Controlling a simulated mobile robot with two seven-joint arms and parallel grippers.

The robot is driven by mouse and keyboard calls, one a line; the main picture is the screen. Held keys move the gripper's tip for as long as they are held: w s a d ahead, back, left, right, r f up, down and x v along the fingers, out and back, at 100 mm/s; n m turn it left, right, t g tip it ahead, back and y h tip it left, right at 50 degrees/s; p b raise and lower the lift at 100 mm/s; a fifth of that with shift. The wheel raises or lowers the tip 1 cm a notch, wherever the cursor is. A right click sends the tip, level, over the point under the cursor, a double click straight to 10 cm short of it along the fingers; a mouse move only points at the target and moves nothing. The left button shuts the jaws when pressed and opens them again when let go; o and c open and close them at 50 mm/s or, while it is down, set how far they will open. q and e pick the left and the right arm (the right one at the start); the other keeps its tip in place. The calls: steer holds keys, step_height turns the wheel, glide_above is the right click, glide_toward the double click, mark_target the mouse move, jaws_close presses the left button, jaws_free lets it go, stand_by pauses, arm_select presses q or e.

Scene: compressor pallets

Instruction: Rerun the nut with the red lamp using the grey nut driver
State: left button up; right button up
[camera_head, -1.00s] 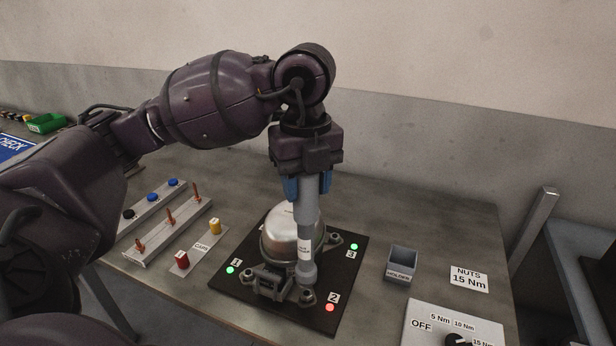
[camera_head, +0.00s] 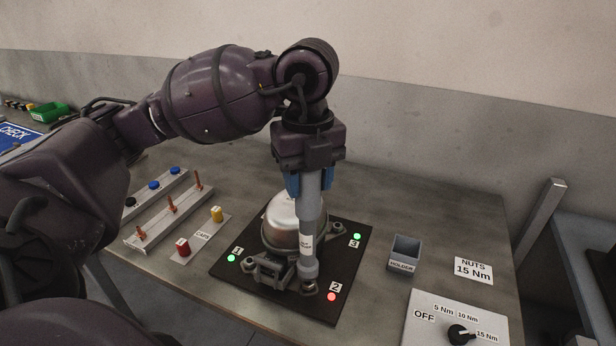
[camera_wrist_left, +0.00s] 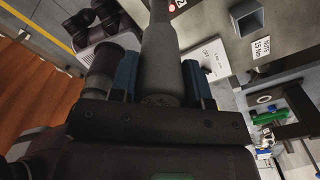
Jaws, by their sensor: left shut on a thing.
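My left gripper (camera_head: 311,186) has its blue fingers shut on the grey nut driver (camera_head: 308,242). The driver hangs almost upright beside the silver compressor (camera_head: 283,217), its lower end at the foot next to label 2. I cannot tell whether its socket is fully seated on the nut there. The red lamp (camera_head: 331,297) is lit beside label 2. Green lamps are lit at label 1 (camera_head: 232,258) and label 3 (camera_head: 357,237). The left wrist view shows the driver (camera_wrist_left: 161,50) between the blue fingers. My right gripper is not in view.
The grey holder (camera_head: 404,255) looks empty, right of the dark pallet plate (camera_head: 347,262). The torque dial (camera_head: 460,335) appears turned to 15 Nm; a sign (camera_head: 473,270) reads NUTS 15 Nm. Red (camera_head: 183,247) and yellow (camera_head: 217,214) caps stand at left.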

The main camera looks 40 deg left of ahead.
mark_target(308, 201)
arm_select(q)
steer(key=shift+f, duration=0.35)
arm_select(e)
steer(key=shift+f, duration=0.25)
arm_select(q)
steer(key=shift+f+b, duration=0.3)
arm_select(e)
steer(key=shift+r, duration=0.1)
arm_select(q)
steer(key=shift+f, duration=0.6)
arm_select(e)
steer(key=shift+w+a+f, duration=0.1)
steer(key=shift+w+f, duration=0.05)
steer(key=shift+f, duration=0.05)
arm_select(q)
steer(key=shift+f+b, duration=0.65)
steer(key=shift+f, duration=0.25)
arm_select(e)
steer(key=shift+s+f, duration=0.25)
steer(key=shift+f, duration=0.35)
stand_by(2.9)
arm_select(q)
steer(key=shift+r, duration=0.1)
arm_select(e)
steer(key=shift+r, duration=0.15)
